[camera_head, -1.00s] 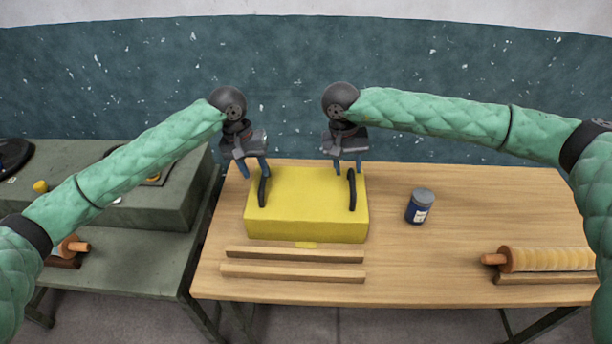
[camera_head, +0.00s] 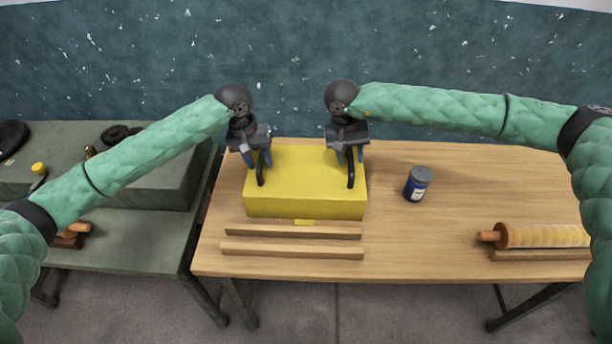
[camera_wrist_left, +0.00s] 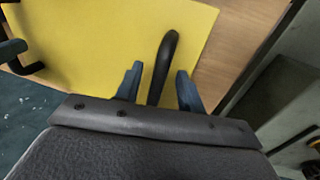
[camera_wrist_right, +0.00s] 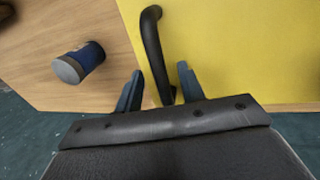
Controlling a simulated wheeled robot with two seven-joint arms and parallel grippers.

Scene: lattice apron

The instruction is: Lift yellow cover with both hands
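The yellow cover (camera_head: 305,185) is a box shape resting on the wooden table, with a black handle at each side of its top. My left gripper (camera_head: 258,160) is at the left handle (camera_head: 260,174). In the left wrist view its blue fingers (camera_wrist_left: 158,90) are open, one on each side of that handle (camera_wrist_left: 162,68). My right gripper (camera_head: 349,156) is at the right handle (camera_head: 351,170). In the right wrist view its fingers (camera_wrist_right: 160,90) are open, one on each side of that handle (camera_wrist_right: 154,45). What lies under the cover is hidden.
Two wooden strips (camera_head: 292,242) lie in front of the cover. A blue jar with a grey lid (camera_head: 417,184) stands to its right. A roller with orange handles (camera_head: 540,236) lies at the table's right. A green bench (camera_head: 130,235) stands at left.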

